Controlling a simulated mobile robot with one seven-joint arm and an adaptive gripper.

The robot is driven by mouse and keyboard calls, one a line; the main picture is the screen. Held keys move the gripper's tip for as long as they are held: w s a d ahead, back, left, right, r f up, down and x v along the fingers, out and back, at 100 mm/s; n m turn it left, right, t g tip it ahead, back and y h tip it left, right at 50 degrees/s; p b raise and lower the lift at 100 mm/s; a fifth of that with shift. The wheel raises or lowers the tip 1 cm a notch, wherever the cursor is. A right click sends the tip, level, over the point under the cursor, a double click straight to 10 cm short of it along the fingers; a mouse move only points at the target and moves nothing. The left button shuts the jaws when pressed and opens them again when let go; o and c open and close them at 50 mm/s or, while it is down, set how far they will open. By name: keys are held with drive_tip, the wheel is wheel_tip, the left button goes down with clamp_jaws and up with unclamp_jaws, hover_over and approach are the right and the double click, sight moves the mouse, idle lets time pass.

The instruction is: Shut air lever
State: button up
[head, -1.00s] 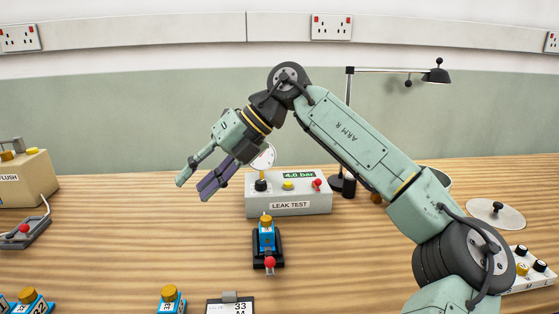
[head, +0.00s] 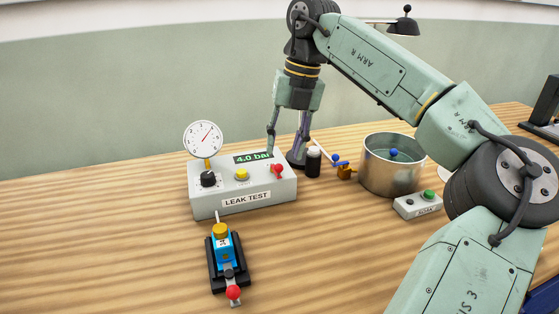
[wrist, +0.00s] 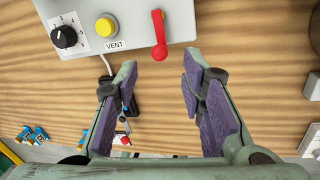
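The leak test box (head: 240,198) stands on the wooden bench with a green 4.0 bar display, and it also shows in the wrist view (wrist: 130,35). A red lever (head: 278,170) is at the right end of its top; in the wrist view this lever (wrist: 159,36) points toward me. My gripper (head: 288,150) points down above and behind the lever in the head view. In the wrist view my gripper (wrist: 158,65) is open, with the lever's knob near the gap between the fingertips. Nothing is between the fingers. I cannot tell the height gap exactly.
A dial gauge (head: 203,139), black knob (head: 208,180) and yellow vent button (head: 242,174) share the box. A metal pot (head: 390,165), a small blue-handled valve (head: 345,170) and a soak box (head: 417,206) stand right.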

sight(280, 165)
drive_tip(key=f, duration=0.2)
drive_tip(key=a+f, duration=0.1)
drive_tip(key=f, duration=0.2)
drive_tip(key=shift+p, duration=0.3)
drive_tip(key=shift+c, duration=0.6)
clamp_jaws()
